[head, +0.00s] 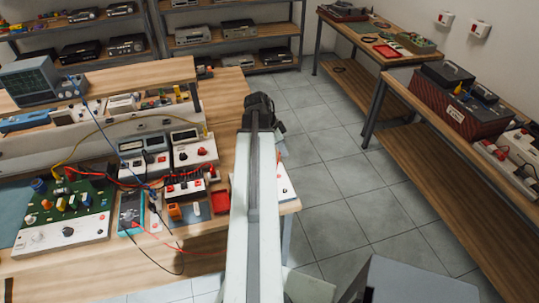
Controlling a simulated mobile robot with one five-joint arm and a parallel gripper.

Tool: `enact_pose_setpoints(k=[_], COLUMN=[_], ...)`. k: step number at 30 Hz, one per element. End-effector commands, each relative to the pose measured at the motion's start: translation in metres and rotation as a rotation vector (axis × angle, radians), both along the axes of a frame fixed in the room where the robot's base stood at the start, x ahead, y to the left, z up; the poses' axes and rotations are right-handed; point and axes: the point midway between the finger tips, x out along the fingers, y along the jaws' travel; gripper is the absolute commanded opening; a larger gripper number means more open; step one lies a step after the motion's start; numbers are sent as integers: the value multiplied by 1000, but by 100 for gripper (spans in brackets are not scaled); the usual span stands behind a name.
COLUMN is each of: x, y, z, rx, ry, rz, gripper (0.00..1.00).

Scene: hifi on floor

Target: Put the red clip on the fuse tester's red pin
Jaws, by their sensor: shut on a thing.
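My gripper (262,108) is at the far end of my raised white arm, past the bench's right edge as seen here. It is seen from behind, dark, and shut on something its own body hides. I cannot make out the red clip. Which device is the fuse tester is unclear. A small box with red and black parts (185,188) stands on the bench left of my arm. A white device with a red spot (285,182) is partly hidden behind my arm. No red pin can be picked out with certainty.
A grey tiled floor (345,180) lies open to the right, before a side table with a red case (450,112).

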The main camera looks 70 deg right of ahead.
Motion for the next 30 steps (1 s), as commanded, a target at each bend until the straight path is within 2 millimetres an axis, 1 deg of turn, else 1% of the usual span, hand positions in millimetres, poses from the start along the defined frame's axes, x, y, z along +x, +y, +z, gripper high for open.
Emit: enact_pose_setpoints(k=[3,5,9,10,12,15,20,23,30], x=[6,8,10,11,11,13,13,13,14], y=[2,3,8,9,10,10,10,10,10], z=[-2,-9,-41,-45,-47,-43,-49,-57,-85], rx=[0,0,0,0,0,0,0,0,0], ry=[0,0,0,0,0,0,0,0,0], rz=[10,13,19,19,22,22,24,25,25], gripper=[0,0,0,0,0,0,0,0,0])
